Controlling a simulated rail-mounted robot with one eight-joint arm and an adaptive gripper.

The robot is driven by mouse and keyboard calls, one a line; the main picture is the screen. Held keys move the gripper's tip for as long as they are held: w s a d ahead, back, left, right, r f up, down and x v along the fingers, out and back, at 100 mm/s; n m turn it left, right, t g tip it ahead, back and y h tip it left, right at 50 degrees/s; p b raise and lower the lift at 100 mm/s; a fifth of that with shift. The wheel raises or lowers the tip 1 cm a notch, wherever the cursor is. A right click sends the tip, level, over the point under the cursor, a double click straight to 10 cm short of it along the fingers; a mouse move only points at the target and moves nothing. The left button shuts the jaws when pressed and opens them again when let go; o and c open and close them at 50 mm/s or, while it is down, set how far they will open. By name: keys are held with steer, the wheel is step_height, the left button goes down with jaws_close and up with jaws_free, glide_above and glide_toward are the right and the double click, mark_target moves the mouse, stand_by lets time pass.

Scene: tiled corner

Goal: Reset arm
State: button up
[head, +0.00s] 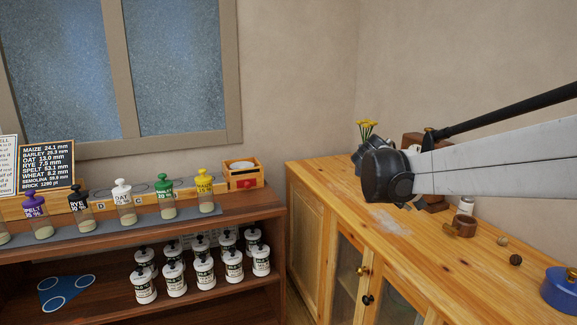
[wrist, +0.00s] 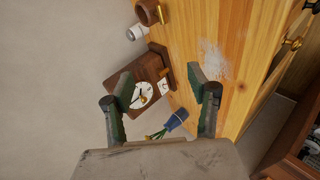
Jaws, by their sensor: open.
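My gripper (wrist: 160,82) is open in the wrist view, its two dark green fingers spread apart with nothing held between them. Beyond the fingers are a brown wooden clock (wrist: 152,66) with a white dial and a blue vase (wrist: 176,119) with flowers. I cannot tell the exact distance to them. In the head view my pale arm reaches in from the right over the wooden cabinet, ending in a dark joint. The fingers cannot be made out there. The arm partly hides the clock and the vase (head: 357,160).
The light wooden cabinet (head: 400,240) has a brown mug (head: 465,226), two small round items and a blue container (head: 562,287) on top. At left, a dark shelf (head: 90,252) holds several labelled jars, with a wooden box (head: 243,178) at its right end.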

steer(key=s+a+f+m+y+p, duration=0.1)
steer(key=s+a+f+y, duration=0.1)
steer(key=s, duration=0.9)
steer(key=s+a+f+m+y+p, duration=0.1)
steer(key=s+a+f+y, duration=0.1)
steer(key=s+a+y, duration=0.2)
steer(key=s+a+f+m+t+y+p, duration=0.1)
steer(key=s+a, duration=0.6)
steer(key=s, duration=1.2)
steer(key=shift+s+a+f+m+y, duration=0.4)
steer(key=shift+m+y, duration=0.1)
steer(key=shift+y, duration=0.5)
